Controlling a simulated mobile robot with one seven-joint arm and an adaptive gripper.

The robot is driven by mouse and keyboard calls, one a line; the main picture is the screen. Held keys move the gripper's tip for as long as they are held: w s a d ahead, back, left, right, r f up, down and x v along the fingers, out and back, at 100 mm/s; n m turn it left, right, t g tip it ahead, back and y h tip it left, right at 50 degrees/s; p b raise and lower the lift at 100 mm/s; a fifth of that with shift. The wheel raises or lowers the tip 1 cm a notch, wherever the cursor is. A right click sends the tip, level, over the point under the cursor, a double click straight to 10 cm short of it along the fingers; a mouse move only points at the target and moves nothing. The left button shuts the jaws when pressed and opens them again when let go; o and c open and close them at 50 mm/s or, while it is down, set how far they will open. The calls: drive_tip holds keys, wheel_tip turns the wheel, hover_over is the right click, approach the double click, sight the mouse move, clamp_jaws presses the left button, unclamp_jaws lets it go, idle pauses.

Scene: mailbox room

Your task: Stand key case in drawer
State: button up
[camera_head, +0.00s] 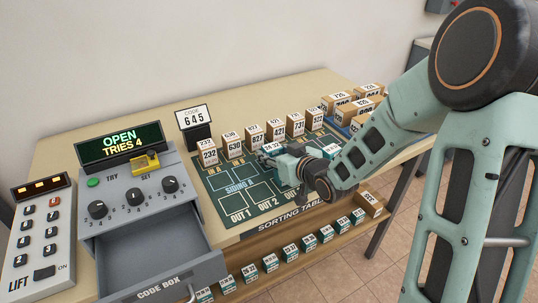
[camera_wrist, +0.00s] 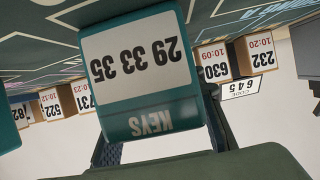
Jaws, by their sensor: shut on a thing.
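My gripper (camera_head: 274,160) is over the sorting mat and shut on a teal key case (camera_wrist: 145,75). In the wrist view the case fills the middle, and its white label reads 29 33 35 upside down, with KEYS below. In the head view the case's label (camera_head: 272,147) shows small at the gripper's end. The wrist view does not show clearly whether the case touches the mat. The grey drawer (camera_head: 165,287) of the code box is pulled out at the lower left, and its visible inside looks empty. The box's display (camera_head: 119,142) reads OPEN, TRIES 4.
Numbered cartons (camera_head: 235,150) stand in a row along the mat's (camera_head: 240,207) back. A code card (camera_head: 195,116) reads 645. Another teal labelled case (camera_head: 333,151) is right of my gripper. Several teal cases (camera_head: 270,263) line the lower shelf. A lift keypad (camera_head: 40,235) stands left of the code box.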

drive_tip(key=shift+f, duration=0.1)
drive_tip(key=o, duration=1.2)
